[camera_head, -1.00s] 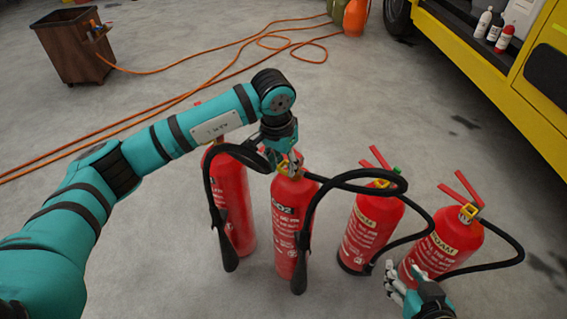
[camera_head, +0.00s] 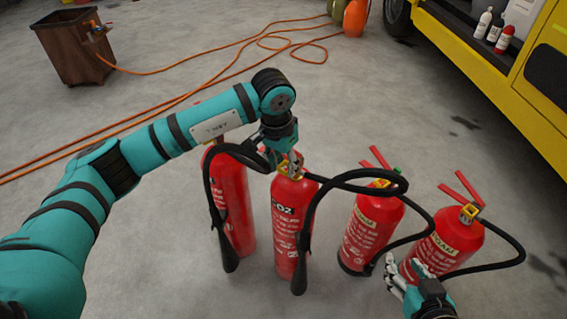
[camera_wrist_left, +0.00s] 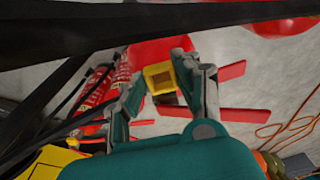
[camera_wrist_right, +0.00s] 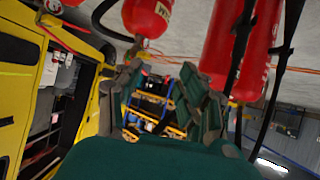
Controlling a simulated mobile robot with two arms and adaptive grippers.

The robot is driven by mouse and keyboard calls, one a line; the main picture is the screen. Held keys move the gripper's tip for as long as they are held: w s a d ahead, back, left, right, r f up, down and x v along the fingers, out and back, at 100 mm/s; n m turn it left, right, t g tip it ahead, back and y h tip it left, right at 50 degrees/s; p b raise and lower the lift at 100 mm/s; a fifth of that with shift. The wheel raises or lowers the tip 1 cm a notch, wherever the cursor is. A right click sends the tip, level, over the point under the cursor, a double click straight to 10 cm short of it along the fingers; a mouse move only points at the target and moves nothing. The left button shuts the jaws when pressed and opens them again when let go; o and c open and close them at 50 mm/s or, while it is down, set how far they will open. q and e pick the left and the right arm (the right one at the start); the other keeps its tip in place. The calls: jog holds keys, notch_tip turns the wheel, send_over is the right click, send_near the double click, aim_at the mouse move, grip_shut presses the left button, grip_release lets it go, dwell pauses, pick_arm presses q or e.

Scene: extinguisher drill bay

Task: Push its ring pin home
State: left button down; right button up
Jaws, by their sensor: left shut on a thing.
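A red CO2 extinguisher (camera_head: 286,235) stands upright, second from the left in a row. My left gripper (camera_head: 291,160) is at its valve head from above. In the left wrist view its fingers (camera_wrist_left: 168,88) lie either side of a yellow square ring (camera_wrist_left: 158,77), which I take for the ring pin; the gripper is shut on it. How deep the pin sits is hidden. Red levers (camera_wrist_left: 230,71) show beside the right finger. My right gripper (camera_head: 402,274) is low at the right, in front of the foam extinguishers, with its fingers apart and empty in the right wrist view (camera_wrist_right: 160,95).
Another red extinguisher (camera_head: 232,195) stands close on the left. Two foam extinguishers (camera_head: 370,225) (camera_head: 445,243) stand on the right. Black hoses (camera_head: 345,176) loop between them. An orange hose (camera_head: 150,70) crosses the floor. A yellow vehicle (camera_head: 500,95) is at the upper right.

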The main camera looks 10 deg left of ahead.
jog(key=shift+w, duration=0.1)
jog(key=shift+w+a+r+t+y, duration=0.2)
jog(key=shift+w+r+t+y, duration=0.1)
jog(key=shift+w+r+t, duration=0.35)
jog(key=shift+s+r, duration=0.1)
jog(key=shift+s, duration=0.05)
dwell(0.7)
pick_arm(q)
jog(key=shift+b, duration=0.35)
pick_arm(e)
jog(key=shift+w+a+r+t, duration=0.2)
jog(key=shift+w+r+t, duration=0.05)
jog(key=shift+r, duration=0.2)
jog(key=shift+w+r, duration=0.2)
jog(key=shift+r, duration=0.1)
